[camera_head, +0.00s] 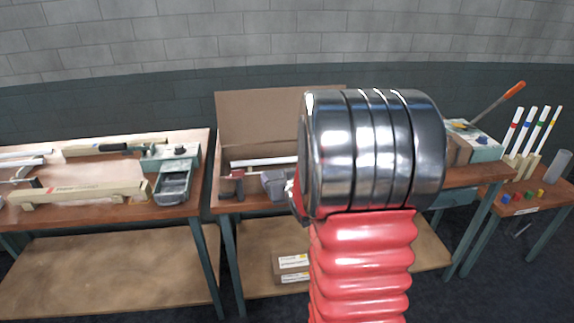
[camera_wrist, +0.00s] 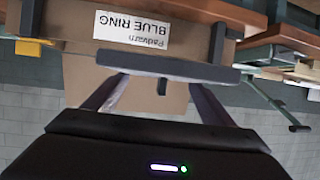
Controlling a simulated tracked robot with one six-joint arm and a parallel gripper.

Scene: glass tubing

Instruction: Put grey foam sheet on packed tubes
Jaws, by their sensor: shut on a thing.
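My gripper (camera_wrist: 160,88) shows in the wrist view, with its two fingers reaching to a flat dark grey piece. This piece, which looks like the grey foam sheet (camera_wrist: 165,66), is held nearly edge-on across the fingertips. Beyond it in the wrist view is a cardboard box (camera_wrist: 80,53) with a white label reading "Padvarn BLUE RING", upside down in the picture. White tubes (camera_head: 264,161) show there left of my arm.
A tall brown cardboard panel (camera_head: 258,120) stands at the back of the middle table. The left table (camera_head: 110,212) carries a wooden rail and a green-grey device (camera_head: 172,175). At right, a small table (camera_head: 528,199) holds colour-banded white tubes and a grey cylinder (camera_head: 556,166).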

